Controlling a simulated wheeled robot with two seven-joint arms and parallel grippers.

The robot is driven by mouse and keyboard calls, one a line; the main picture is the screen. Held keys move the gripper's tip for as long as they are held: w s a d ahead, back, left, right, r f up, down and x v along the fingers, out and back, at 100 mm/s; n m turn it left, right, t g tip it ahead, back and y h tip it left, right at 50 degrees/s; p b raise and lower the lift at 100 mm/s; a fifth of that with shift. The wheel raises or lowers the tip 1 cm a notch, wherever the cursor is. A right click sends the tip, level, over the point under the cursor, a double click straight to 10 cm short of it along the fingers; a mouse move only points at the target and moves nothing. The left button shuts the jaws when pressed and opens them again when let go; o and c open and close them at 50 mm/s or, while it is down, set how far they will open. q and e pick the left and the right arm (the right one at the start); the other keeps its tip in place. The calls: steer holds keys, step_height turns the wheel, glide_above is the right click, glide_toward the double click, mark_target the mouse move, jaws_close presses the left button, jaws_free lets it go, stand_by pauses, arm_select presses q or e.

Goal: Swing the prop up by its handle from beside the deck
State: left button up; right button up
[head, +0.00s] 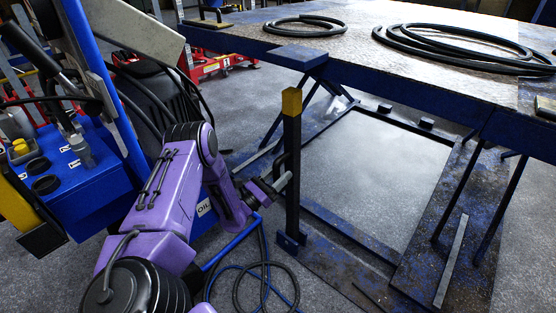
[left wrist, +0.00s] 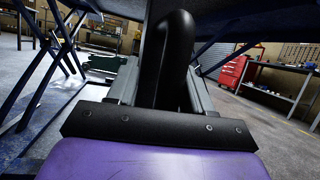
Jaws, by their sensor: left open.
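My left gripper (head: 283,184) is open at the handle. In the left wrist view the thick black handle (left wrist: 182,50) passes between the two grey fingers; I cannot tell whether they touch it. My right gripper is out of view.
Coiled black hoses (head: 450,50) lie on the deck. The base frame (head: 340,235) lies on the floor under it, with crossed legs between. A blue oil unit (head: 80,170) stands left of my arm; a hose (head: 262,285) loops on the floor. A red cabinet (left wrist: 232,78) stands farther off.

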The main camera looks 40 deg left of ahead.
arm_select(q)
steer(key=v, duration=1)
steer(key=shift+s+f, duration=0.15)
steer(key=shift+s, duration=0.1)
